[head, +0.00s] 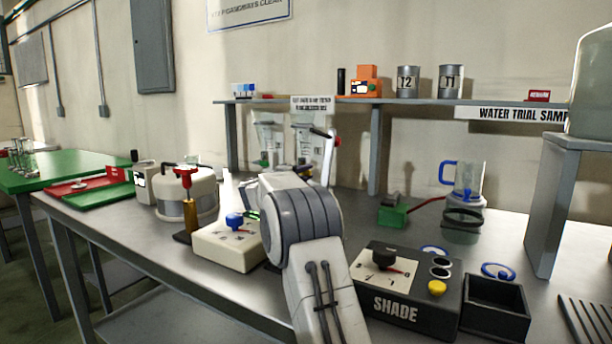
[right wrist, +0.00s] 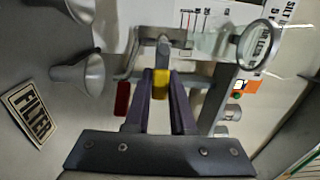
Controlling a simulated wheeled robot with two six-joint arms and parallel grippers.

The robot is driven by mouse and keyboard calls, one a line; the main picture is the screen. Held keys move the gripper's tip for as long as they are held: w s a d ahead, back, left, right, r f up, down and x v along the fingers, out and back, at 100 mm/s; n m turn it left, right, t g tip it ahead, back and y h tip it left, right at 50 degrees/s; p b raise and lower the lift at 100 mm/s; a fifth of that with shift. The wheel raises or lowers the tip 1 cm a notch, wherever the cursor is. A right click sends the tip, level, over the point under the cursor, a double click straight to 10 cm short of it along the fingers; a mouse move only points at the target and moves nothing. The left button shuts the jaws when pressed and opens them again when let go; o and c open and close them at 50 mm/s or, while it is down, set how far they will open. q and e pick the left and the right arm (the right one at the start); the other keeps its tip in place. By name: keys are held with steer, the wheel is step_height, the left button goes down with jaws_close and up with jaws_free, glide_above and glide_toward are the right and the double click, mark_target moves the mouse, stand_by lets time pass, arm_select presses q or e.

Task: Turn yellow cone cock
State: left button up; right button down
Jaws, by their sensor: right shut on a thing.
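The yellow cone cock (right wrist: 162,84) shows in the right wrist view as a small yellow block below a grey metal fitting (right wrist: 163,50). My right gripper (right wrist: 162,78) has its two dark purple fingers on either side of the yellow piece and is shut on it. In the head view my right arm reaches over the bench toward the glassware under the shelf. Its own forearm and wrist hide the fingertips and the yellow cock there. My left gripper is not in view.
A black SHADE box (head: 395,309) and a cream box with a blue knob (head: 229,248) stand near my arm. A white round pot (head: 186,196) is left. The shelf (head: 420,101) runs behind. In the wrist view a red piece (right wrist: 122,99) hangs left of the fingers.

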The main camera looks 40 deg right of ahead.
steer(key=shift+f, duration=0.15)
steer(key=c, duration=0.8)
jaws_free()
steer(key=shift+o, duration=0.2)
